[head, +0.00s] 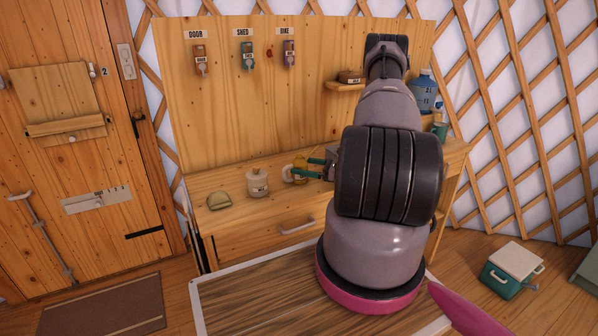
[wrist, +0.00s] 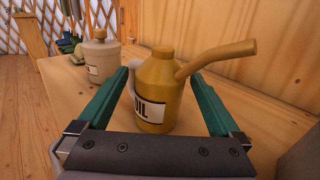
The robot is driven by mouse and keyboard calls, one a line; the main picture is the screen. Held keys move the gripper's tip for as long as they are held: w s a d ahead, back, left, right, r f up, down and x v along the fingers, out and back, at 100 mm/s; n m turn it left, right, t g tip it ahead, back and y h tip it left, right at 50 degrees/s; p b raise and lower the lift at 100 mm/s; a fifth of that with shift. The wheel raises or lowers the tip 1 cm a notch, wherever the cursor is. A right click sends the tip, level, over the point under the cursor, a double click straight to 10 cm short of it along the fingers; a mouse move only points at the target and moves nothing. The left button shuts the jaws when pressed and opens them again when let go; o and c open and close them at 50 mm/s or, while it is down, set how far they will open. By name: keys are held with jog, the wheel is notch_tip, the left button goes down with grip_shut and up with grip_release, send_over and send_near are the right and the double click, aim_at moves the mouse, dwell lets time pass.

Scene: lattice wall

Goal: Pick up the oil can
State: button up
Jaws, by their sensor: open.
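The oil can (wrist: 159,92) is a yellow can with a long spout and a white label with black letters. It stands upright on the wooden bench top (head: 228,212). My gripper (wrist: 165,80) is open, with its green fingers on either side of the can in the wrist view. I cannot tell whether either finger touches it. The spout passes over the right finger side. In the head view the can (head: 299,169) is small and partly hidden by the green fingers (head: 316,167) that reach in from the right.
A lidded cream jar (head: 257,182) stands left of the can, with a greenish pouch (head: 219,201) farther left. The plank back wall (wrist: 255,50) rises close behind the can. A drawer handle (head: 297,226) sticks out below the bench top. A blue water jug (head: 424,92) stands right.

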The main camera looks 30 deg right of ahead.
aim_at(299, 156)
jog(key=shift+w+a, duration=0.45)
jog(key=c, duration=1.5)
jog(key=shift+r, duration=5)
jog(key=shift+c, duration=0.2)
